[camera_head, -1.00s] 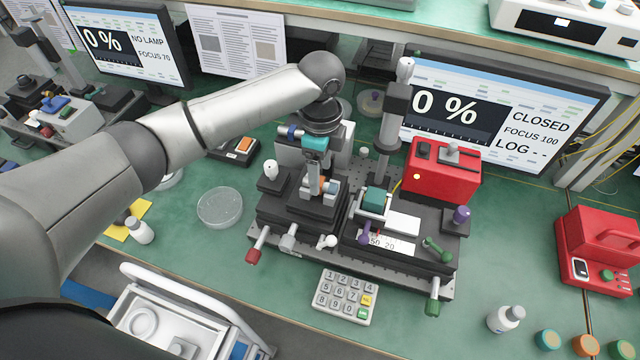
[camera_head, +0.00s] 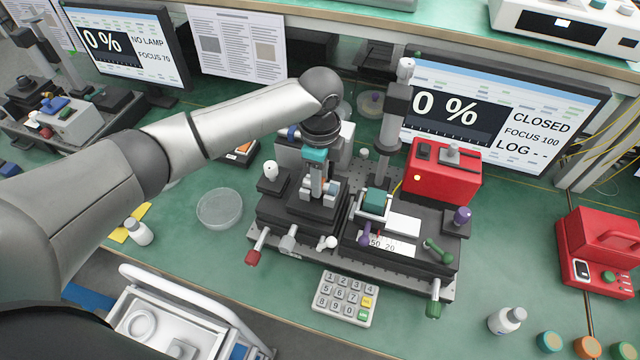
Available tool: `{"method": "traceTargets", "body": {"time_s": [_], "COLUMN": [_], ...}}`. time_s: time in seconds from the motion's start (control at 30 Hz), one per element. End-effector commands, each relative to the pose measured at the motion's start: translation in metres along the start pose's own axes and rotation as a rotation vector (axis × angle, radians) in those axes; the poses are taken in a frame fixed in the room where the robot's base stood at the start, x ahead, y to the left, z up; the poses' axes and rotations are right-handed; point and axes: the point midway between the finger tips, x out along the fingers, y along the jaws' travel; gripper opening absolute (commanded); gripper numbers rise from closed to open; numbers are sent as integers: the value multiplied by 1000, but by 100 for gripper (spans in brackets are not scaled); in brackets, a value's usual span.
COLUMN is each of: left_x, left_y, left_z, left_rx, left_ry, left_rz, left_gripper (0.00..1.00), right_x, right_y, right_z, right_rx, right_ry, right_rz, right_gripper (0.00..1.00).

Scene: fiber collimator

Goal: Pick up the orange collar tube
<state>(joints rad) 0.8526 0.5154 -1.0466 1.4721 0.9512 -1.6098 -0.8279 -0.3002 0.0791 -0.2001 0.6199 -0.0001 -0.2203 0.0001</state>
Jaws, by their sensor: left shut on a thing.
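My left gripper (camera_head: 317,186) points down over the dark stage on the left half of the optical bench. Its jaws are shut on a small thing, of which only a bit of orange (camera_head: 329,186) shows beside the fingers. This looks like the orange collar tube, but it is small and mostly hidden by the fingers. Whether it is clear of the stage I cannot tell. My right gripper is out of view.
A red box (camera_head: 441,177) and a column (camera_head: 394,110) stand right of the gripper. A clear dish (camera_head: 219,208) and a keypad (camera_head: 345,299) lie on the green table. Two monitors stand behind.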

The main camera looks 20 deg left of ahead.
Motion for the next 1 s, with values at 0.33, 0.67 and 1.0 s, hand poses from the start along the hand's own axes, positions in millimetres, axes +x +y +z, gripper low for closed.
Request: {"method": "traceTargets", "body": {"time_s": [0.33, 0.67, 1.0], "left_x": [0, -9, -80], "left_y": [0, -1, -2], "left_z": [0, 0, 0], "left_rx": [0, 0, 0], "left_ry": [0, 2, 1], "left_rz": [0, -1, -6], "left_gripper": [0, 0, 0], "right_x": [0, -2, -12], "right_y": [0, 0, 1], "right_z": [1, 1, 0], "right_rx": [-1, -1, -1], "right_ry": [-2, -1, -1], "right_rz": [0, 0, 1], "right_gripper": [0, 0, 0]}}
